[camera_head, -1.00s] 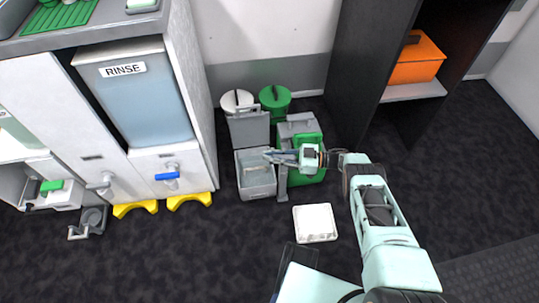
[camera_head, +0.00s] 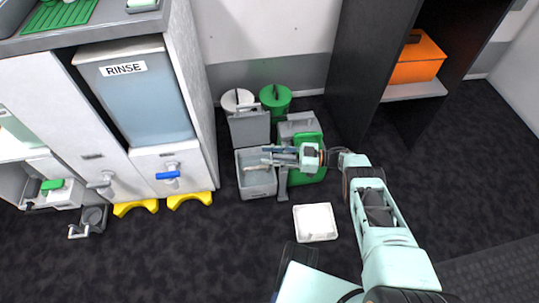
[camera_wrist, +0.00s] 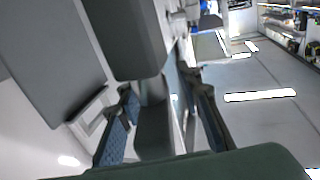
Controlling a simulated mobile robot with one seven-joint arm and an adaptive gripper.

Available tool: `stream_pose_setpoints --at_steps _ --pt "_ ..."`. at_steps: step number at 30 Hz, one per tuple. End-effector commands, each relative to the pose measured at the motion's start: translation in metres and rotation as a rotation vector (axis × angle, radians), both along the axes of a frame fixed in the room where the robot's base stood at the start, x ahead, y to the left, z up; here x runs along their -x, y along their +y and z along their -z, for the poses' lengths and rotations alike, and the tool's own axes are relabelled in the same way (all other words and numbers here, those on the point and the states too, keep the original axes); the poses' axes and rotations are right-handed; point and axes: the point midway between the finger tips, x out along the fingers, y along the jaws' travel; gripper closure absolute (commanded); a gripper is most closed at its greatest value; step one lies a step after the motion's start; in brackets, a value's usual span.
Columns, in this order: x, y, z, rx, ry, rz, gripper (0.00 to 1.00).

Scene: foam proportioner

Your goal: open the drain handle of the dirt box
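My gripper (camera_head: 264,157) is over the open grey box (camera_head: 257,184), near its right side, with its two fingers spread apart. In the wrist view the fingers of my gripper (camera_wrist: 165,105) are also apart, with a dark grey bar (camera_wrist: 154,132) between them. I cannot tell whether they touch it. The bar runs down from a larger dark grey block (camera_wrist: 132,38). No part is marked as the dirt box or its drain handle. A small dark grey box (camera_head: 94,217) with a metal handle (camera_head: 79,231) lies on the floor at left, far from my gripper.
A green and grey unit (camera_head: 308,140) stands right of the open box. Two bins, white (camera_head: 237,99) and green (camera_head: 275,98), are behind. A white square tray (camera_head: 315,222) lies in front. The RINSE cabinet (camera_head: 137,100) is left. Floor between is clear.

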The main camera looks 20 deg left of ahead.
Motion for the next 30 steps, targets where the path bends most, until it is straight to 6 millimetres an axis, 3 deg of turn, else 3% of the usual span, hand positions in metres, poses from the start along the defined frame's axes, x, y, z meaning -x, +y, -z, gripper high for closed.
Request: stream_pose_setpoints --at_steps 14,30 --pt "-0.002 0.000 -0.013 0.001 0.000 -0.001 0.68" --pt "-0.001 0.000 -0.068 0.001 -0.001 0.001 0.68"
